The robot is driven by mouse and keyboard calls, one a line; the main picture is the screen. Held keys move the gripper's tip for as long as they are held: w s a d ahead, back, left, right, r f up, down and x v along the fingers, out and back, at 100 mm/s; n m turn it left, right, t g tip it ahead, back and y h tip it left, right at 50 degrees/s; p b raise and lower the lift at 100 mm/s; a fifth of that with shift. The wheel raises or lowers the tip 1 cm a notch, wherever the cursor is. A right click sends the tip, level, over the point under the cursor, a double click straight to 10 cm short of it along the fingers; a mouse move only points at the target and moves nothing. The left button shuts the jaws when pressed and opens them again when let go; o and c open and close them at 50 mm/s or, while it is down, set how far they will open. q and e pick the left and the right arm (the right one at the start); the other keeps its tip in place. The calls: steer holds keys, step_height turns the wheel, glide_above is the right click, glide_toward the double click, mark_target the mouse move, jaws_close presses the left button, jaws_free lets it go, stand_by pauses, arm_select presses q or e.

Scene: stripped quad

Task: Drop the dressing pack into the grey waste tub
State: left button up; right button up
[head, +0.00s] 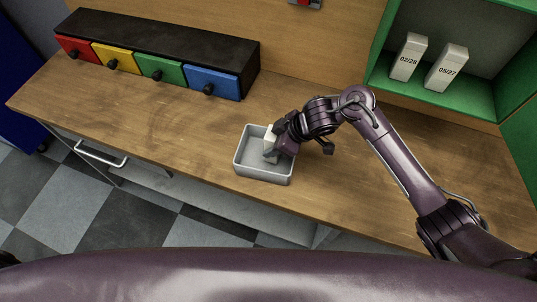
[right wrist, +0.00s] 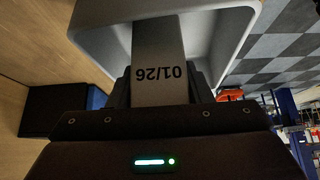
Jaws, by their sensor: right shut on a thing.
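The grey waste tub (head: 250,176) stands on the wooden counter near its front edge, in the middle of the head view. My right gripper (head: 275,146) is over the right side of the tub, shut on a pale dressing pack (head: 270,144). In the right wrist view the pack (right wrist: 160,60) is printed 01/26, upside down, and is held between the fingers. The tub's pale inside (right wrist: 205,35) shows behind it. The pack is over or within the tub's opening; I cannot tell whether it touches the floor of the tub. My left gripper is not in view.
Two white cartons marked 02/28 (head: 409,57) and 05/27 (head: 446,67) stand in the green shelf (head: 470,98) at the upper right. A black unit (head: 165,38) with red, yellow, green and blue drawers stands at the back left. The counter (head: 180,122) left of the tub is clear.

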steer(key=o, duration=1.1)
steer(key=v, duration=0.7)
steer(key=shift+d+r, duration=0.15)
steer(key=shift+r, duration=0.25)
